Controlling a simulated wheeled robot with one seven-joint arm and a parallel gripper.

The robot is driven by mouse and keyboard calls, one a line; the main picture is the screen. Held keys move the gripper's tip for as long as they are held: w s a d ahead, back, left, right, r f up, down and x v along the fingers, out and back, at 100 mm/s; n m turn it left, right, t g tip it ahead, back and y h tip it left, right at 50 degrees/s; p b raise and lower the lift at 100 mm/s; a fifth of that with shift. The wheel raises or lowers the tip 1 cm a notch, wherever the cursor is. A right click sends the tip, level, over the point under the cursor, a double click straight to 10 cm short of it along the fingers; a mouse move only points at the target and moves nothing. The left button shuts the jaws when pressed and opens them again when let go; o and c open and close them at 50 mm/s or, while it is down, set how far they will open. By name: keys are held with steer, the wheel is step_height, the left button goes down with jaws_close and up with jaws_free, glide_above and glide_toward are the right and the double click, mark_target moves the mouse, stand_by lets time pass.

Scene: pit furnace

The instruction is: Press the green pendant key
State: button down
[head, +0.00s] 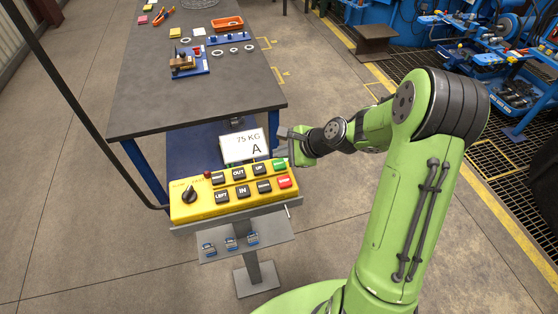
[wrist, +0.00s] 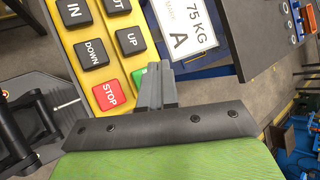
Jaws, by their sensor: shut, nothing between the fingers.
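The yellow pendant box (head: 228,205) sits on a stand, with black keys, a black knob and a red STOP key (head: 285,182). The green key (head: 279,164) is at its upper right corner, beside the UP key. In the wrist view the green key (wrist: 138,76) is partly hidden behind my fingers, between UP and STOP (wrist: 106,95). My gripper (head: 284,132) is shut and empty, near the right end of the pendant box. In the wrist view its fingertips (wrist: 158,68) overlap the green key's edge. I cannot tell whether they touch it.
A white "75 KG A" card (head: 243,146) stands behind the pendant box, close to my gripper. A dark table (head: 180,100) with small parts is behind it. A shelf with several small clips (head: 230,243) is below. Floor is clear at the left.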

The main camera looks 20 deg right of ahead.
mark_target(282, 165)
step_height(282, 165, up, 4)
steer(key=p, duration=0.3)
steer(key=shift+r, duration=0.2)
steer(key=shift+f, duration=0.1)
